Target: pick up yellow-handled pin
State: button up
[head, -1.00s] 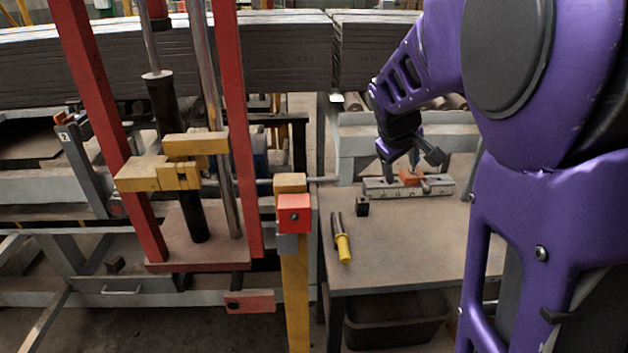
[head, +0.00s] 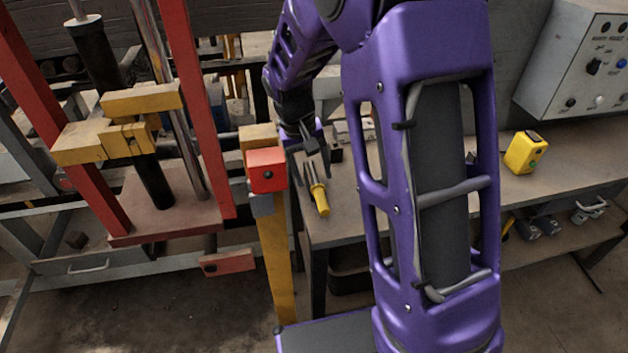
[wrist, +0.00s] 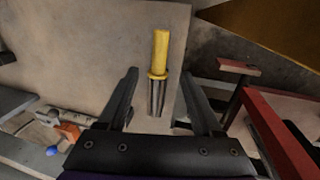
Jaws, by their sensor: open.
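The yellow-handled pin (head: 319,198) lies on the grey workbench in the head view, its grey metal prongs toward the far side. In the wrist view the pin (wrist: 160,60) lies ahead of my gripper (wrist: 160,95), its yellow handle pointing away and its metal part between the two spread fingers. My gripper (head: 306,142) is open and empty in the head view, close to the metal end of the pin. Its height above the bench is hard to tell. My purple arm hides part of the bench in the head view.
A yellow post with a red block (head: 267,170) stands just left of the pin. A red press frame (head: 165,218) stands further left. A small dark block (head: 335,153) sits near the gripper. A yellow device (head: 525,152) and a grey control box (head: 585,65) are at right.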

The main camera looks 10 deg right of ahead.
aim_at(320, 196)
jog(key=f, duration=0.2)
jog(key=d+f, duration=0.1)
jog(key=f, duration=0.4)
jog(key=shift+s+d+f+b, duration=0.15)
jog(key=shift+d+f+b, duration=0.15)
jog(key=shift+b, duration=0.1)
jog(key=shift+r, duration=0.1)
grip_shut()
